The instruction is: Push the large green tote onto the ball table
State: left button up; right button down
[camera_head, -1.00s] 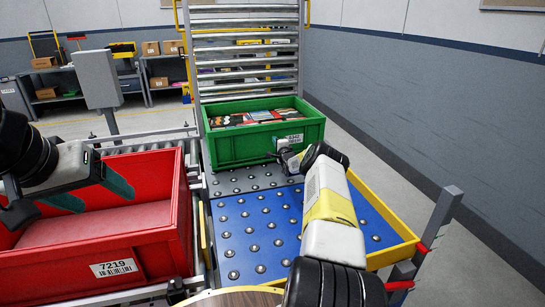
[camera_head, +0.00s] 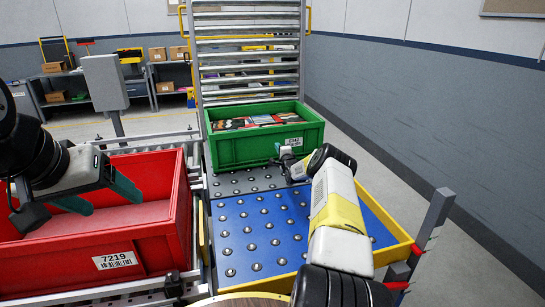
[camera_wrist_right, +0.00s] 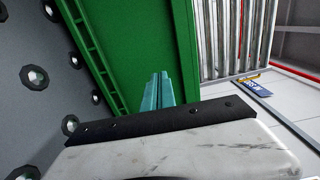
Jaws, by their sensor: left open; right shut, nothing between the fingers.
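The large green tote (camera_head: 240,155), filled with small boxed or packaged items, stands upright at the far end of the ball table (camera_head: 232,236), in front of a roller rack. The table has a grey ball plate nearest the tote and a blue ball plate closer to me. My right gripper (camera_head: 287,156) is shut and empty at the tote's near face, below its label. In the right wrist view its teal fingers (camera_wrist_right: 158,92) point at the green wall; I cannot tell if they touch. My left gripper (camera_head: 114,205) is open and empty above a red tote.
The red tote (camera_head: 116,262), labelled 7219, stands on a roller conveyor left of the ball table. A yellow rail (camera_head: 388,222) edges the table on the right, with a grey post beyond it. The blue plate carries no tote.

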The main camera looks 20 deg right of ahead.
jog(key=s, duration=0.9)
jog(key=s+a+r+n+g+y, duration=0.25)
jog(key=a+r+n, duration=0.6)
jog(key=r, duration=0.65)
jog(key=s+a+r+n+g, duration=0.3)
jog(key=s+a+r+g, duration=0.1)
jog(key=s+a+r, duration=0.55)
jog(key=s+a+r+n+g, duration=0.1)
jog(key=s+a+n, duration=0.1)
jog(key=s, duration=1.1)
jog(key=s+a+r+n+g, duration=0.1)
jog(key=s+a+n+g, duration=0.1)
jog(key=s, duration=1.2)
jog(key=s+a+r+n+g, duration=0.2)
jog(key=s+n, duration=0.1)
jog(key=s, duration=1.1)
jog(key=shift+s+n+y, duration=0.25)
jog(key=shift+n+y, duration=0.1)
